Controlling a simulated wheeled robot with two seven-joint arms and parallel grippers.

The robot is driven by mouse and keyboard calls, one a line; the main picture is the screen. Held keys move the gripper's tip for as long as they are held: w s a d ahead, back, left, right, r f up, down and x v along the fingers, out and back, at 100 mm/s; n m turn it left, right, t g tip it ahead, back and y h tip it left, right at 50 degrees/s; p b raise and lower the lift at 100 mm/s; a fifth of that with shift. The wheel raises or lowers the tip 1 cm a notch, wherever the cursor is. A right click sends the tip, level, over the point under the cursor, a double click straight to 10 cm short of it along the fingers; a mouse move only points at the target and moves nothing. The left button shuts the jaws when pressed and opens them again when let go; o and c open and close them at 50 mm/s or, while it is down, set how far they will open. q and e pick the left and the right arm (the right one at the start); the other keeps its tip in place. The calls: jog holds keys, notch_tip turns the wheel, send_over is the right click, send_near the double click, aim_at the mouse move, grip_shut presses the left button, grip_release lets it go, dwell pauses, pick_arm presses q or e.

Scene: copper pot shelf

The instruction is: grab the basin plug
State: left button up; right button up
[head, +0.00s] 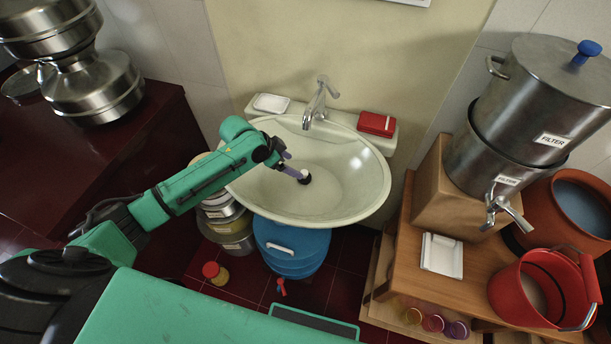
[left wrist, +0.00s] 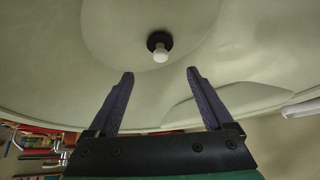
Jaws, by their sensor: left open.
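The basin plug (left wrist: 160,42) is a small black disc with a white knob, seen in the left wrist view on the inner surface of the pale basin (left wrist: 60,65). In the head view the plug (head: 305,179) shows as a dark spot with a bit of white at the fingertips of my left gripper (head: 299,175). My left gripper is open in the wrist view (left wrist: 161,73), its two fingers apart with nothing between them. The plug lies just beyond the tips, about midway between them. The basin (head: 345,190) is otherwise empty. My right gripper is not in view.
A tap (head: 318,103) stands at the basin's back, between a white dish (head: 271,103) and a red box (head: 376,124). A blue container (head: 291,247) is below. A wooden table (head: 483,272) with a steel filter (head: 510,150) and red bucket (head: 535,295) stands right.

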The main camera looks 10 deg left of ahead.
aim_at(303, 172)
pick_arm(q)
jog(key=x, duration=0.9)
jog(key=shift+s+a+f+p, duration=0.1)
jog(key=shift+a+p, duration=0.1)
jog(key=shift+p, duration=0.2)
grip_shut()
